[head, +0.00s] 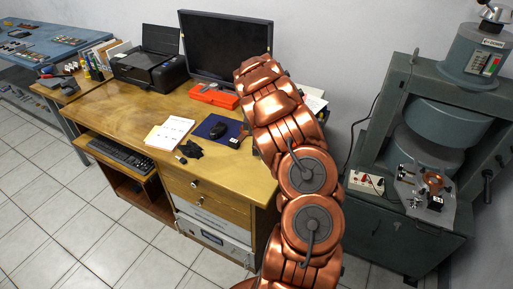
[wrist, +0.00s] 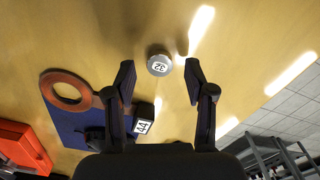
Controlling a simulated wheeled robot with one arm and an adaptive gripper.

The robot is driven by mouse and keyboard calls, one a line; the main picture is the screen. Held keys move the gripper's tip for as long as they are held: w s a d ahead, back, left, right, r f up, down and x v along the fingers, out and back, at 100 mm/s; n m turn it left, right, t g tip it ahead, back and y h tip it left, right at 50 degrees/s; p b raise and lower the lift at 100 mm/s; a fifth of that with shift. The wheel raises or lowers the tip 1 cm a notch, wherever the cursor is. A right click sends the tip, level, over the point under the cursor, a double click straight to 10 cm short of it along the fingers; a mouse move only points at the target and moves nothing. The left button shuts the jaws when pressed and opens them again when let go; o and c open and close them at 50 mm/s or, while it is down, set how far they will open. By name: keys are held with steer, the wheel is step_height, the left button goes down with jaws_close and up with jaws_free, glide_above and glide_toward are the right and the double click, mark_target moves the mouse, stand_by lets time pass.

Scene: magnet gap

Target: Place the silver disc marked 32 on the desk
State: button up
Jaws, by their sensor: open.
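The silver disc marked 32 (wrist: 159,65) shows in the wrist view on the wooden desk (wrist: 240,50), with its label facing up. My gripper (wrist: 159,70) is open, with one finger to each side of the disc and a visible gap on both sides. I cannot tell how high the fingertips are above the desk. In the head view, my arm hides the disc and the gripper. The desk (head: 110,105) stands in the middle of that view.
In the wrist view, a black block marked 44 (wrist: 143,122), a copper ring (wrist: 66,90) and a blue mat (wrist: 68,122) lie close by. An orange-red box (wrist: 22,146) is at lower left. In the head view, a monitor (head: 225,45) and printer (head: 150,58) stand behind.

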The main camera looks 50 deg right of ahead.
step_height(320, 180, up, 11)
steer(key=b, duration=0.2)
steer(key=shift+r, duration=0.15)
steer(key=s+a+r+m, duration=0.2)
steer(key=s+a+r, duration=0.1)
steer(key=a, duration=0.4)
steer(key=s+a+r+m, duration=0.2)
steer(key=s+a+r, duration=0.15)
steer(key=a, duration=0.45)
steer(key=s+a+r+m, duration=0.1)
steer(key=s+a+r, duration=0.15)
steer(key=a, duration=0.45)
steer(key=s+a+f+m+g, duration=0.1)
steer(key=s+a+f, duration=0.1)
steer(key=s+a, duration=0.6)
steer(key=s+a+f+m, duration=0.1)
steer(key=s+a+f, duration=0.1)
steer(key=s+a, duration=0.7)
steer(key=s, duration=0.5)
steer(key=shift+s+m+g, duration=0.35)
steer(key=shift+m+g, duration=0.05)
steer(key=shift+a, duration=0.1)
step_height(320, 180, up, 4)
steer(key=p, duration=0.4)
